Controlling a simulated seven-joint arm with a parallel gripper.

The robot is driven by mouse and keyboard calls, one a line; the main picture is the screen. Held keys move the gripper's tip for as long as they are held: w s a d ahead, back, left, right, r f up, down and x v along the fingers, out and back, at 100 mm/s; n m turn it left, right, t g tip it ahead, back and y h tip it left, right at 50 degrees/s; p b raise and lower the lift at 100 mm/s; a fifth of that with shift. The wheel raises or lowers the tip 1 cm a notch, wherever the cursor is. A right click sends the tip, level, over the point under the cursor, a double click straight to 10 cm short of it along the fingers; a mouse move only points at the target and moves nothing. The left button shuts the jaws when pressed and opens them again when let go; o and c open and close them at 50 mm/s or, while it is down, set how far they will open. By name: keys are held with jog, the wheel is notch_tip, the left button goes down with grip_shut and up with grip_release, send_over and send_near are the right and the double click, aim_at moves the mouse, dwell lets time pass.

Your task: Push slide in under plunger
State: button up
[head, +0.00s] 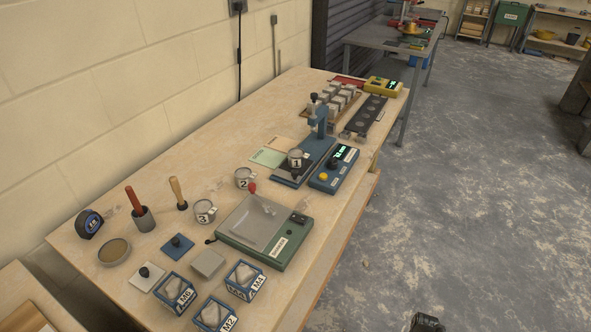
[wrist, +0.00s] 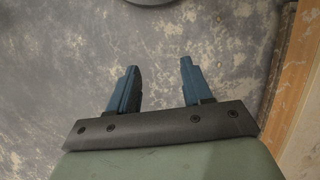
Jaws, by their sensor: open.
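A blue press (head: 321,121) stands on the bench, its black-knobbed plunger (head: 314,98) raised at the top of the stand. A dark slide (head: 285,172) lies on the press base on the near side of the stand. A grey tub marked 1 (head: 295,159) stands on the slide, apart from the plunger and nearer the camera. My gripper (wrist: 158,78) is open and empty in the wrist view, its two blue fingers apart over the grey floor. It is away from the press, which the wrist view does not show.
A blue box with a lit display (head: 335,168) sits right of the press. Tubs 2 (head: 244,178) and 3 (head: 204,211) stand nearer, beside a green scale-like device (head: 264,232). Marked blue-framed blocks (head: 244,280) occupy the near end. The floor right of the bench is open.

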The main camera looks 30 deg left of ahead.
jog(key=w+a+r+n+t+y, duration=0.1)
jog(key=w+a+r+t, duration=0.2)
jog(key=w+a+r, duration=0.7)
jog(key=w+a+r+n+t, duration=0.25)
jog(key=w+a+r, duration=0.45)
jog(key=w+r, duration=0.6)
jog(key=a+r, duration=0.7)
jog(key=r, duration=0.1)
jog(key=w+a+r+n+t+y, duration=0.1)
jog(key=a+r, duration=0.6)
jog(key=r, duration=0.2)
jog(key=w+a+r+n+t+y, duration=0.1)
jog(key=a+r, duration=0.6)
jog(key=r, duration=0.2)
jog(key=shift+a+n+t, duration=0.25)
jog(key=shift+a, duration=0.1)
notch_tip(320, 180, up, 7)
jog(key=n+g, duration=0.1)
jog(key=n, duration=0.1)
send_over(295, 171)
jog(key=s+d, duration=0.4)
jog(key=shift+y, duration=0.3)
jog(key=x, duration=1.3)
jog(key=shift+s+f, duration=0.15)
jog(key=shift+f, duration=0.35)
